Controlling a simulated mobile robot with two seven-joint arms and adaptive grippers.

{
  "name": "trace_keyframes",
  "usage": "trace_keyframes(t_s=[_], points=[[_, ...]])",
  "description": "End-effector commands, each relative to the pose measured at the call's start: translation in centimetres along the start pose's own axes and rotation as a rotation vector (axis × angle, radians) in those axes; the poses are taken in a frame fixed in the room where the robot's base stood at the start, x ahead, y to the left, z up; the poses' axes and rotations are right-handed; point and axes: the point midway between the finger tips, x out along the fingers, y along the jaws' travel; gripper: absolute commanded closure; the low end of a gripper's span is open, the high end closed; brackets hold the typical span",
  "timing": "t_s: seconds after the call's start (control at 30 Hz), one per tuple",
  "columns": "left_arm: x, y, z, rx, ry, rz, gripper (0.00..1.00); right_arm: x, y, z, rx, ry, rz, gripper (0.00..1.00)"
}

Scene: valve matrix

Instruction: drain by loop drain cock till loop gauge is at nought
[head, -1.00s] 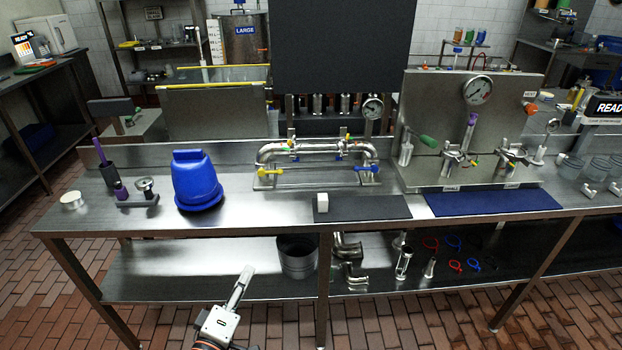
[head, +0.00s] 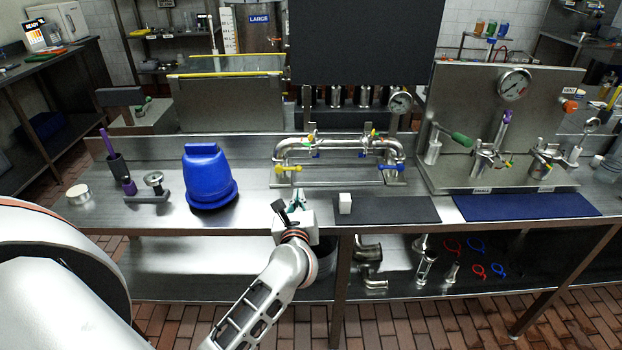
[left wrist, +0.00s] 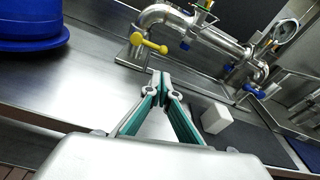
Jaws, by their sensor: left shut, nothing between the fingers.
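A steel pipe loop (head: 340,150) stands on the bench, with a yellow handle (head: 289,169) at its left foot and a blue handle (head: 391,167) at its right. Small coloured cocks sit on its top; which one is the drain cock I cannot tell. A round gauge (head: 400,102) stands behind the loop's right end; its needle is too small to read. My left gripper (head: 297,207) is shut and empty over the bench's front, before the loop. In the left wrist view its fingers (left wrist: 160,80) point toward the yellow handle (left wrist: 148,44), apart from it. My right gripper is out of view.
A white block (head: 345,204) stands on a dark mat (head: 400,209), right of my left gripper. A blue domed container (head: 208,175) stands to the left. A steel valve panel (head: 500,130) with a larger gauge stands right. Bare bench lies between container and loop.

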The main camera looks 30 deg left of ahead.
Motion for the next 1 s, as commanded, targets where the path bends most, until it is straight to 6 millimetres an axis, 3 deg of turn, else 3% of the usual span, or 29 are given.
trace_keyframes(t_s=[0.43, 0.8, 1.0], points=[[0.9, 0.0, 0.0, 0.002, -0.001, 0.0, 1.0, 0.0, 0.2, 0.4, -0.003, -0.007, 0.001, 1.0], [7.1, 0.0, 0.1, 0.005, -0.002, 0.0, 1.0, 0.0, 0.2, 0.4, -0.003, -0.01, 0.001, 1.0], [9.3, 0.0, 0.0, 0.003, -0.001, -0.001, 1.0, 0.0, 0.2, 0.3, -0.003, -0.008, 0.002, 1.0]])
